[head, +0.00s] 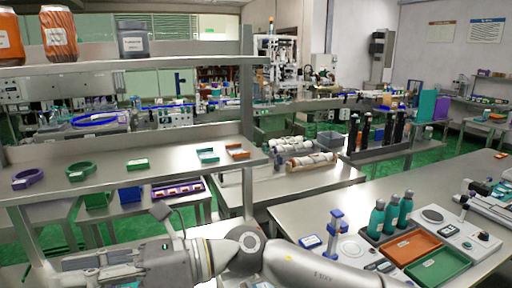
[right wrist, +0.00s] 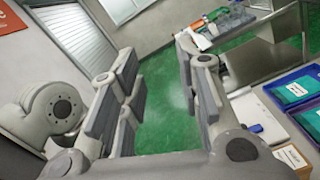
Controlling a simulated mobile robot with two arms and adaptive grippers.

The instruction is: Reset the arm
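An arm of mine (head: 300,263) enters at the bottom of the head view from the right and reaches left, in front of the shelf. Its gripper (head: 110,268) is at the lower left and partly cut off; I take it to be my right one. In the right wrist view my right gripper (right wrist: 157,62) is open, with its fingers wide apart and only green floor visible between them. Nothing is held. My left gripper is not in view.
A metal shelf (head: 120,170) with rings and small blocks stands behind the arm. The right table (head: 300,212) carries green bottles (head: 391,213), an orange tray (head: 410,247) and a green tray (head: 439,266). Blue trays (right wrist: 296,88) lie right of the right gripper.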

